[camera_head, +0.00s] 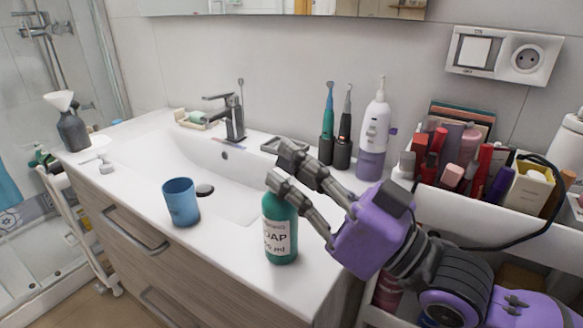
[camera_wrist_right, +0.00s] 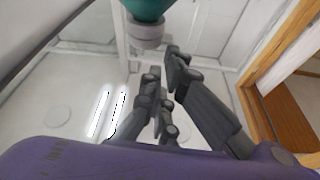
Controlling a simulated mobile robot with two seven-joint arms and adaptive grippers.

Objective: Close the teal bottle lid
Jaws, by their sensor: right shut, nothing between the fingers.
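The teal bottle (camera_head: 281,228) with a white soap label stands upright on the front edge of the white sink counter. In the head view its top is hidden behind the fingers of my right gripper (camera_head: 281,166). That gripper is shut and empty, at the height of the bottle's top. In the right wrist view the bottle (camera_wrist_right: 147,8) shows at the top edge with a pale grey lid or neck piece (camera_wrist_right: 146,34). The fingertips (camera_wrist_right: 164,63) are close to that piece; I cannot tell whether they touch it. My left gripper is not in view.
A blue cup (camera_head: 181,203) stands left of the bottle on the counter. The faucet (camera_head: 232,117), electric toothbrushes (camera_head: 327,128) and a white-purple flosser (camera_head: 374,135) stand behind. A cart tray (camera_head: 440,203) full of cosmetics is at the right. The basin (camera_head: 235,180) is empty.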

